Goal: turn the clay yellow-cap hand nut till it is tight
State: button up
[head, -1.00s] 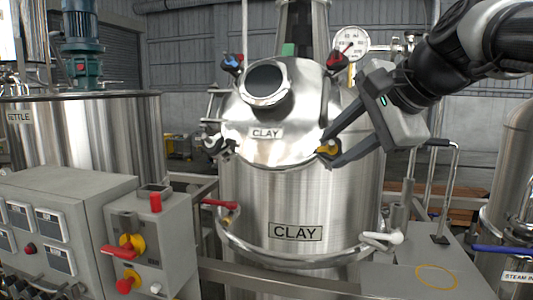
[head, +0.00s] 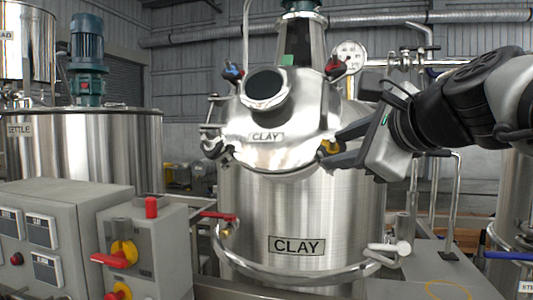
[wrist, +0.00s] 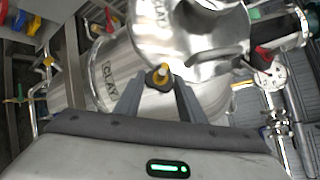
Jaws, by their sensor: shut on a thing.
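The clay tank (head: 300,215) stands in the middle of the head view, with its steel lid (head: 285,150) labelled CLAY. The yellow-cap hand nut (head: 327,147) sits at the right front edge of the lid. My gripper (head: 328,152) reaches in from the right and is shut on this nut. In the wrist view the yellow-cap nut (wrist: 158,77) shows between the tips of my two fingers. A black-cap nut (head: 213,146), a blue-cap nut (head: 233,72) and a red-cap nut (head: 338,66) sit elsewhere around the lid. The fingers partly hide the yellow-cap nut.
A pressure gauge (head: 349,56) stands behind the lid at right. A grey control box (head: 145,245) with a red-handled yellow switch is at front left. The settle tank (head: 85,150) stands at left. A pipe rail (head: 290,262) curves around the clay tank's front.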

dwell(0.4)
jog(key=o, duration=1)
jog(key=shift+o, duration=0.2)
jog(key=shift+s, duration=0.1)
jog(key=p+v, duration=0.2)
jog(key=v, duration=1.5)
jog(key=shift+s, duration=0.15)
